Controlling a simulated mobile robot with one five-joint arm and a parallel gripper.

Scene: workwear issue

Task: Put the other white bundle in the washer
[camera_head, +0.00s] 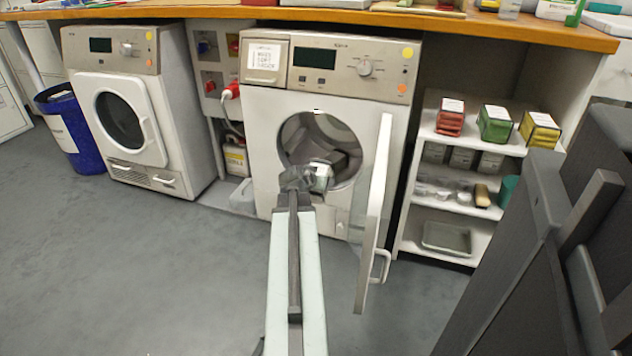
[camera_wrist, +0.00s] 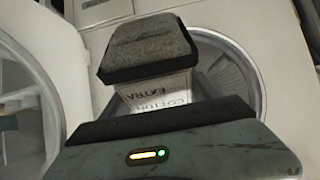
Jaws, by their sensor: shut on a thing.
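The washer (camera_head: 262,170) is the white front-loading machine in the middle of the head view. Its door (camera_head: 375,215) stands open to the right. My gripper (camera_head: 306,176) is at the front of the round drum opening (camera_head: 300,132). It is shut on a small white bundle (camera_head: 321,172), with printed lettering visible in the wrist view (camera_wrist: 155,92). A dark grey fuzzy block, apparently a jaw pad, covers part of the bundle there. Grey shapes lie inside the drum (camera_head: 340,160); I cannot tell whether any is another bundle.
A second machine (camera_head: 122,115) with its door shut stands left, beside a blue bin (camera_head: 72,130). A shelf unit (camera_head: 425,195) with coloured packs stands right of the open door. A wooden counter (camera_head: 330,16) runs above. The grey floor (camera_head: 130,270) is clear at left.

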